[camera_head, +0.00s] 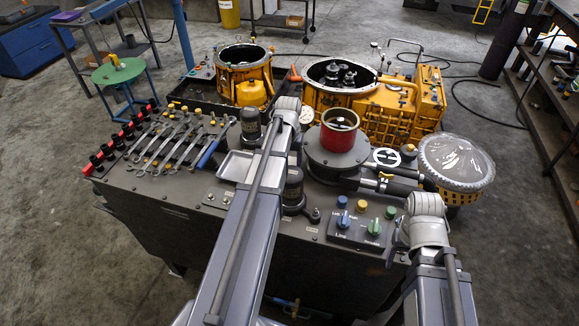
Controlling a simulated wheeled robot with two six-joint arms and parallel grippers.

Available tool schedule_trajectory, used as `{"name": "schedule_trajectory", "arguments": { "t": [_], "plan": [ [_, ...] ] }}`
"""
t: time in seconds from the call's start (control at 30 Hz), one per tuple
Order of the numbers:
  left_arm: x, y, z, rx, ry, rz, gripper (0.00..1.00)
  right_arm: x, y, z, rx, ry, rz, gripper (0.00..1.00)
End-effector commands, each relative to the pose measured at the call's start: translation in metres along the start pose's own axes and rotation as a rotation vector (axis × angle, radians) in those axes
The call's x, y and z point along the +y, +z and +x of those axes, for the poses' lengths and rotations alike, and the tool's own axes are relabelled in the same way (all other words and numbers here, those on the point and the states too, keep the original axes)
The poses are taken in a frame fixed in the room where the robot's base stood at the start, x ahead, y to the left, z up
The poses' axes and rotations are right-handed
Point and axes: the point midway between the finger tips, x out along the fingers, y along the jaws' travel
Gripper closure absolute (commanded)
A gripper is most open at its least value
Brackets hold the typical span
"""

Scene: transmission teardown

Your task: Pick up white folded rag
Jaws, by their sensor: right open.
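I cannot make out a white folded rag in the head view. A pale, flat rectangular piece (236,166) lies on the dark bench top left of my left arm, but it looks like a shallow metal tray. My right gripper (394,244) is open at the bench's right end, beside the control panel, partly hidden by its wrist. My left arm reaches up across the middle of the bench. Its gripper is hidden behind the wrist.
Wrenches (174,144) lie on the bench's left side. A red cylinder (339,130) stands on a round dark housing. A control panel (362,222) is at the front right. A plastic-covered drum (455,160) stands right. Yellow transmission housings (390,105) stand behind.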

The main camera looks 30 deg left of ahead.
Motion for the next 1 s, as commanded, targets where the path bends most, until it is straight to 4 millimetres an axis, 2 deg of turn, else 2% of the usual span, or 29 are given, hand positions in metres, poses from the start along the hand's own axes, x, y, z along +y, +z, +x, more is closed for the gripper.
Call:
{"name": "schedule_trajectory", "arguments": {
  "t": [0.03,0.17,0.67,1.0],
  "plan": [
    [0.000,0.000,0.000,0.000,0.000,0.000,0.70,0.000,0.000,0.000,0.000,0.000,0.000,0.35],
    [0.000,0.000,0.000,0.000,0.000,0.000,0.84,0.000,0.000,0.000,0.000,0.000,0.000,0.35],
    [0.000,0.000,-0.006,0.000,0.000,0.000,0.84,0.001,0.000,-0.006,0.000,0.000,0.000,0.35],
    [0.000,0.000,-0.033,0.000,0.000,0.000,0.84,0.003,0.002,-0.033,0.000,0.000,0.000,0.35]
  ]
}}
